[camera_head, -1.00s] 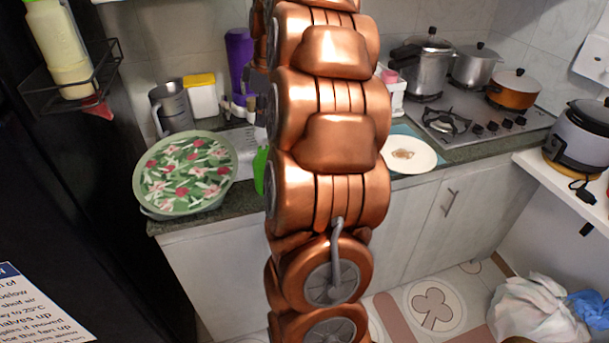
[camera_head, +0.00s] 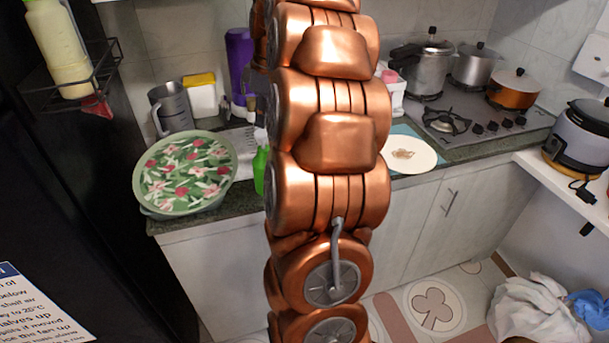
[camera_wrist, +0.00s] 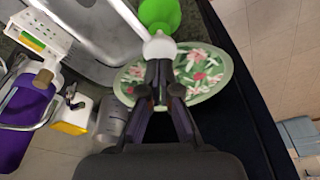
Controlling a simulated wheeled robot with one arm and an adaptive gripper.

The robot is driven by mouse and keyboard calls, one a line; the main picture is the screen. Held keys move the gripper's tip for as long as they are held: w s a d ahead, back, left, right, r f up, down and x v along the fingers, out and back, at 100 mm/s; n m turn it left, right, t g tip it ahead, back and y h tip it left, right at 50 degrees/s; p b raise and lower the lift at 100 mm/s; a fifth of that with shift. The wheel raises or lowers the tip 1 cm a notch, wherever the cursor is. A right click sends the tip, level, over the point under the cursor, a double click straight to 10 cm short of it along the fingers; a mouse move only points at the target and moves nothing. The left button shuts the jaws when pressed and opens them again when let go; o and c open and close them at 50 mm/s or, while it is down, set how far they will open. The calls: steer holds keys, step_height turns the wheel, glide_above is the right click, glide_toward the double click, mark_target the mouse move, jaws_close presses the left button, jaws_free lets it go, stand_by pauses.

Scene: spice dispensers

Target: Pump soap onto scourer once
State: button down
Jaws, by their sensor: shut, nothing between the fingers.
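The soap dispenser looks to be the green bottle (camera_head: 260,172), mostly hidden behind my arm on the counter in the head view. In the wrist view the green bottle (camera_wrist: 158,12) is at the top, with a round whitish pump top (camera_wrist: 160,47). My gripper (camera_wrist: 161,72) is shut and empty, its fingertips right by the pump top. I cannot tell whether they touch it. In the head view my gripper is hidden. I cannot surely pick out the scourer; a small brown item (camera_head: 403,154) lies on a white plate (camera_head: 426,158) to the right.
A green floral round tray (camera_head: 185,172) lies on the left counter and behind the fingers. A white container with a yellow top (camera_head: 199,82), a metal jug (camera_head: 170,108) and a purple bottle (camera_head: 238,62) stand behind. Pots and a hob (camera_head: 470,110) are right.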

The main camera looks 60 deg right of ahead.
mark_target(263, 132)
steer(key=shift+f, duration=0.3)
steer(key=shift+s+b+x, duration=0.15)
steer(key=shift+b+x, duration=0.45)
steer(key=shift+x, duration=0.2)
steer(key=shift+s+b+x, duration=0.15)
steer(key=shift+b+x, duration=0.4)
steer(key=shift+x, duration=0.25)
steer(key=shift+d+f, duration=0.1)
steer(key=shift+d, duration=0.05)
steer(key=shift+w+p+v, duration=0.2)
steer(key=shift+p+v, duration=0.1)
steer(key=shift+v, duration=0.75)
steer(key=shift+w+p+v, duration=0.2)
steer(key=shift+p+v, duration=0.05)
steer(key=shift+v, duration=0.75)
steer(key=w+p+v, duration=0.1)
steer(key=p+v, duration=0.1)
steer(key=v, duration=0.4)
steer(key=shift+a, duration=0.45)
